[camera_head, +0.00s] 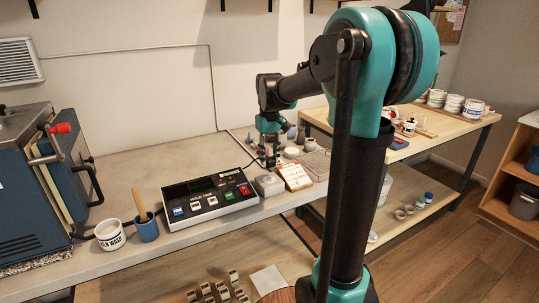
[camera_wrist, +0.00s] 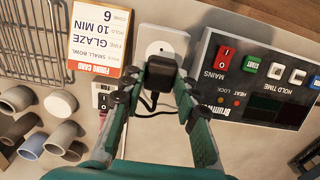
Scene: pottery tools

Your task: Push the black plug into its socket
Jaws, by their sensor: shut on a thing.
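My gripper (camera_wrist: 154,92) is shut on the black plug (camera_wrist: 161,73), with one finger on each side of it. A black cord (camera_wrist: 148,104) loops from the plug between the fingers. The socket is a white box (camera_wrist: 165,36) with a round face, just beyond the plug in the wrist view. The plug overlaps the box's near edge there, and its front is hidden, so I cannot tell whether they touch. In the head view my gripper (camera_head: 269,152) is above and close to the white box (camera_head: 269,184); the plug is too small to make out clearly.
A control panel (camera_head: 208,200) with coloured switches stands left of the socket in the head view. A firing card (camera_head: 295,176) lies to its right, near a wire rack (camera_head: 316,165) and small pots (camera_head: 292,152).

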